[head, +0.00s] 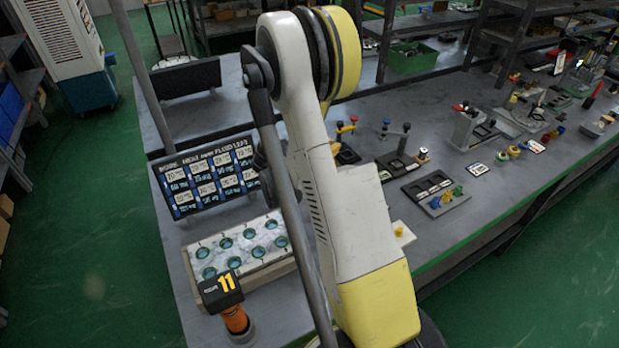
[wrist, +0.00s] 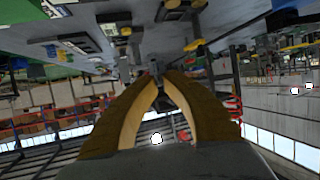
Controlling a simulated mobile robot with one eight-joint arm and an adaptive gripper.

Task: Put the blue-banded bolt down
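My gripper (wrist: 156,72) shows in the wrist view with its two tan fingers drawn together at the tips and a lens-shaped gap lower down. A small dark shape lies at the tips; I cannot tell whether it is held or is background. I cannot make out a blue-banded bolt in either view. In the head view my arm hides my gripper and part of the bench. A pale block (head: 286,266) with several round teal-ringed holes lies on the bench left of my arm. A dark board (head: 207,179) with several blue-and-white labelled cards stands behind it.
An orange post with a black cap marked 11 (head: 221,291) stands at the bench's front. Several trays, valve parts and a grey holder (head: 467,130) spread over the bench (head: 440,230) on the right. A green bin (head: 412,58) sits behind. Bare bench shows between them.

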